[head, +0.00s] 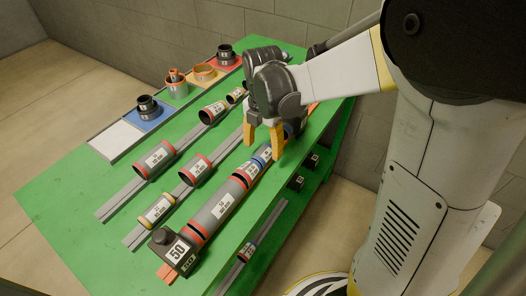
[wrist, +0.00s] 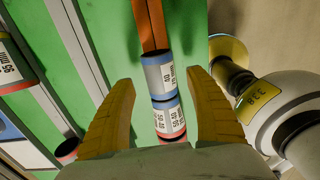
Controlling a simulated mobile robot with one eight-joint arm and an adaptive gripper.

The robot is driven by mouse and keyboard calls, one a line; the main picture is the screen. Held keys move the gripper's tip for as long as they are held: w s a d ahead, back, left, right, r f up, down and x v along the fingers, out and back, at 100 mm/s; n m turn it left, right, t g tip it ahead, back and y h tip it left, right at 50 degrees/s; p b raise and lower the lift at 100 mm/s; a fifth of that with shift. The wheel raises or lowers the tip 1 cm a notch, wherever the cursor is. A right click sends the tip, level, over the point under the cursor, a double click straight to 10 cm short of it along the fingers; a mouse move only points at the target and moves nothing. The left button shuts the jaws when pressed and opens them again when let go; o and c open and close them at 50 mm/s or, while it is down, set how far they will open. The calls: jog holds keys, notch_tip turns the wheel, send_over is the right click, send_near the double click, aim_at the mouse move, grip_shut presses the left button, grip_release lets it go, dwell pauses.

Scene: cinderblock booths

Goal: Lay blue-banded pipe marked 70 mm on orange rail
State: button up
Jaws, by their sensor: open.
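A short grey pipe with blue bands (wrist: 158,74) lies along the orange rail (wrist: 151,22) in the wrist view. Its label is turned and looks like 70. In the head view the pipe (head: 267,152) is partly hidden by my fingers. Its near end meets, or nearly meets, a blue-and-red-banded coupling piece (wrist: 168,118). My gripper (wrist: 160,80) is open, with one yellow finger on each side of the pipe and a visible gap to each. In the head view my gripper (head: 263,141) is over the rail.
A long red-banded grey pipe (head: 217,204) and a dark block marked 50 (head: 176,250) lie on the near rail. Grey rails to the left hold several pipes (head: 155,160). Coloured trays with fittings (head: 148,108) line the far left edge. A lower shelf shows at right.

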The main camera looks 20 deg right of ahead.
aim_at(264, 152)
notch_tip(264, 152, up, 8)
jog(key=shift+f+p, duration=0.25)
jog(key=shift+p, duration=0.85)
jog(key=shift+s+r+m, duration=0.2)
jog(key=shift+r+m, duration=0.1)
jog(key=shift+m, duration=0.1)
jog(key=s+r+m+t, duration=0.2)
jog(key=s+m, duration=0.4)
jog(key=m, duration=0.6)
jog(key=s+r+m+t, duration=0.2)
jog(key=s+m+t, duration=0.3)
jog(key=m, duration=0.7)
jog(key=shift+s+r, duration=0.3)
jog(key=shift+s, duration=0.35)
